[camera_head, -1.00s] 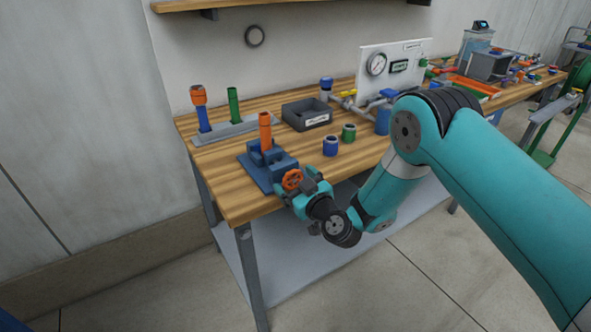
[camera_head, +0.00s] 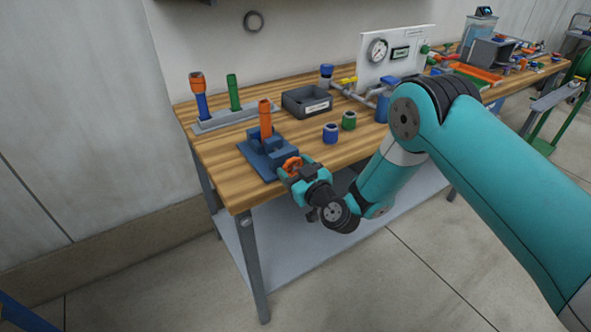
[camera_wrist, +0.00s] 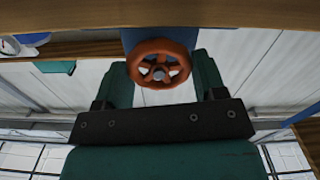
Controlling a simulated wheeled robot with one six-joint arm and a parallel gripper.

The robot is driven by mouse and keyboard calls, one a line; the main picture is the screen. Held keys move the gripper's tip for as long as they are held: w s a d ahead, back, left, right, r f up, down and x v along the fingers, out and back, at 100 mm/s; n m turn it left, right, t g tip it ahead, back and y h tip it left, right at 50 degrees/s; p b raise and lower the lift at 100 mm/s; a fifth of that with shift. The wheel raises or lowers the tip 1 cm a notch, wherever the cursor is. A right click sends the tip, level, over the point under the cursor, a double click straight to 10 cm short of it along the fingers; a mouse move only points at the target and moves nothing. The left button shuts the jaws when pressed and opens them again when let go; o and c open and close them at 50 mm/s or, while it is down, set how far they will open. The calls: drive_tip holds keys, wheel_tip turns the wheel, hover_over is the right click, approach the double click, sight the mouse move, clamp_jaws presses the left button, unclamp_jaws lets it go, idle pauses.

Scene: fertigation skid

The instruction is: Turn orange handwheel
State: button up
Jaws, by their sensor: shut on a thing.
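The orange handwheel (camera_wrist: 160,64) is on the front of a blue vise (camera_head: 268,152) at the near left edge of the workbench. In the head view the handwheel (camera_head: 291,163) is partly covered by my gripper (camera_head: 293,170). In the wrist view the two teal fingers of my gripper (camera_wrist: 162,82) stand at the left and right of the wheel's rim, and they are shut on it. An orange tube (camera_head: 265,118) stands upright in the vise. The contact faces of the fingers are hard to see.
A grey rack (camera_head: 240,117) with upright tubes stands behind the vise. A blue cap (camera_head: 330,133), a green cap (camera_head: 349,121) and a dark bin (camera_head: 306,101) are to the right. The wooden bench top (camera_head: 205,165) is clear left of the vise.

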drive_tip(key=m+b, duration=0.1)
drive_tip(key=m, duration=0.3)
drive_tip(key=shift+b, duration=0.35)
drive_tip(key=shift+d+m, duration=0.1)
drive_tip(key=shift+m, duration=2.3)
drive_tip(key=shift+b, duration=0.3)
drive_tip(key=shift+w, duration=0.1)
drive_tip(key=o, duration=0.9)
